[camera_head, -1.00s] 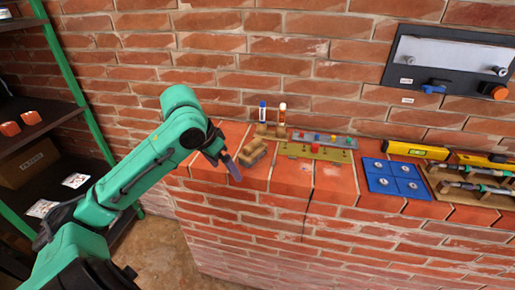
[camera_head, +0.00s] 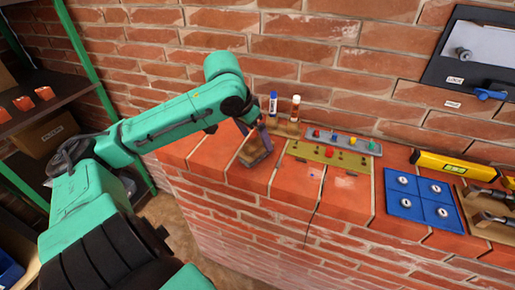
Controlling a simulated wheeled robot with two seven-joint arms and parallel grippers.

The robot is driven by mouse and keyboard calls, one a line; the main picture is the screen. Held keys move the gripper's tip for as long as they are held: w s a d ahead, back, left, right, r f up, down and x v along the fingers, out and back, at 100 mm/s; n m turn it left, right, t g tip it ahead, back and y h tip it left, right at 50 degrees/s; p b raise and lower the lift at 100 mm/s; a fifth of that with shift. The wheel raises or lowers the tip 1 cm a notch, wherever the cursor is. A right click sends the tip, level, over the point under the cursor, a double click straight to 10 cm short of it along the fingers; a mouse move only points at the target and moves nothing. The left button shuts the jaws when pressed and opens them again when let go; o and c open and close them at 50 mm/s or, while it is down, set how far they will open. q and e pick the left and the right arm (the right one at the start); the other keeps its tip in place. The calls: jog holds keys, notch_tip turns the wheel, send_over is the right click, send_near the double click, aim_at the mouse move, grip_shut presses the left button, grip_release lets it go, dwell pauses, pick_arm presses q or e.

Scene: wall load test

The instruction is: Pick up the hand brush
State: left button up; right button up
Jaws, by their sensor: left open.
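The hand brush (camera_head: 257,158), a small tan and brown wooden-looking thing, lies on the brick ledge (camera_head: 213,160) near its left end. My left gripper (camera_head: 248,130) reaches in from the left and is over the brush, with its jaws open. The fingers cover the back part of the brush. I cannot tell whether they touch it. My right gripper is not in view.
The brick wall (camera_head: 345,68) rises behind.

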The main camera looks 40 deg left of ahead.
aim_at(256, 138)
pick_arm(q)
jog(key=shift+w+f, duration=0.25)
jog(key=shift+f, duration=0.45)
jog(key=shift+w+f, duration=0.1)
jog(key=shift+f, duration=0.2)
jog(key=shift+w+f, duration=0.1)
grip_shut()
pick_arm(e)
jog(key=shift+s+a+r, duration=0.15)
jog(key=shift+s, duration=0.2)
pick_arm(q)
notch_tip(256, 138, up, 7)
jog(key=p, duration=0.2)
jog(key=shift+a+p, duration=0.15)
jog(key=shift+p, duration=0.25)
notch_tip(256, 138, up, 13)
jog(key=p, duration=0.9)
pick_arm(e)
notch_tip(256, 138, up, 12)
